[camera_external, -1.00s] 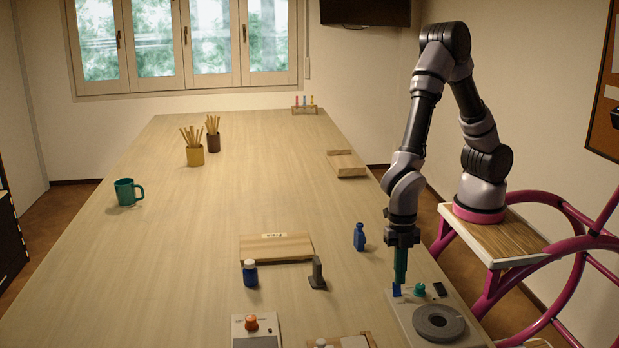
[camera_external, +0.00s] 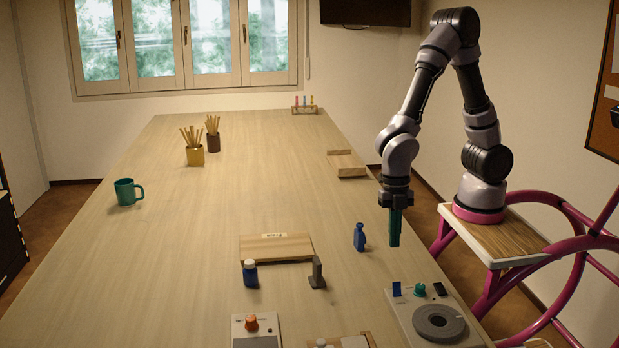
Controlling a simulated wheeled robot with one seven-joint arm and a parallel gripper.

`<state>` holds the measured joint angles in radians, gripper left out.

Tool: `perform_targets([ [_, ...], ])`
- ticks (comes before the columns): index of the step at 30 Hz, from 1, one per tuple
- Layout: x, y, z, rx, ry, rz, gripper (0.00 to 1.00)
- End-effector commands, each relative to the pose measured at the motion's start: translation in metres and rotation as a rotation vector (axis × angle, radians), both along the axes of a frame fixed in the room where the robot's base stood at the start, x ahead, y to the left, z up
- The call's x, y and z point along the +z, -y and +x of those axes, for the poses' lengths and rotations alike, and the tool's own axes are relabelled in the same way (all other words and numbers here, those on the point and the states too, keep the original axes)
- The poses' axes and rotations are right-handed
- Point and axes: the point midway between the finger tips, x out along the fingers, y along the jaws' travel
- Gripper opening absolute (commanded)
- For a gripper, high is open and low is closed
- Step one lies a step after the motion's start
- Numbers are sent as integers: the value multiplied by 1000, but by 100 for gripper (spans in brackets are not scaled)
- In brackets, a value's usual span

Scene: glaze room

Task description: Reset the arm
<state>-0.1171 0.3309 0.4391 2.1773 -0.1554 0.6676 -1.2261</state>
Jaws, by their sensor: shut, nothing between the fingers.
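My gripper (camera_external: 394,243) has green fingers that point straight down. It is shut and empty. It hangs in the air above the right side of the table, a little right of a blue bottle (camera_external: 359,237) and above the device with a grey disc (camera_external: 439,322). The arm bends up and back to its base on the wooden stand. Nothing touches the fingers.
A blue tab (camera_external: 396,289) and a teal knob (camera_external: 420,290) stand on the device below. The table's middle (camera_external: 250,190) is clear.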

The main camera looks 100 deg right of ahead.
Motion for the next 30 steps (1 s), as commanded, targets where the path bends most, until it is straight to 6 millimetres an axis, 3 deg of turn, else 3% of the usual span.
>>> perform_targets([
  [13, 6, 6, 0, -3, 0, 0, 0],
  [17, 20, 17, 1, -78, 18, -6, 0],
  [23, 83, 69, -5, -459, 87, 2, 0],
  [30, 161, 136, -40, -1027, 152, 129, 0],
])
